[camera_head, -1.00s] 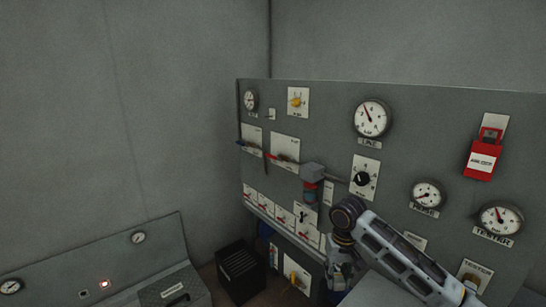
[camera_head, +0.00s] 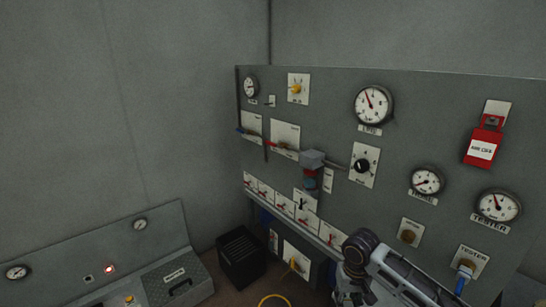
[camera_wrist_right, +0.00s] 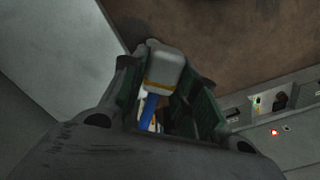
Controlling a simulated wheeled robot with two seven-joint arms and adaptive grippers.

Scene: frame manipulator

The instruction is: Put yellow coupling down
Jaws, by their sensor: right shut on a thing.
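My right gripper (camera_wrist_right: 163,88) is shut on the coupling (camera_wrist_right: 163,68) in the right wrist view. The coupling is a pale block with a thin yellow band and a blue stem between the dark green fingers. In the head view my right arm comes in at the lower right and points down in front of the panel (camera_head: 310,110). The coupling cannot be made out there. A yellow hose loop (camera_head: 273,297) shows at the bottom edge, by the floor. Where its end lies is hidden. My left gripper is not in view.
The panel carries gauges, switches and a red box (camera_head: 484,141). A blue connector (camera_head: 465,275) sits at the tester port on the right. A black crate (camera_head: 241,255) stands on the floor beside a low console (camera_head: 120,265). A yellow fitting (camera_head: 295,264) shows on the lower panel.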

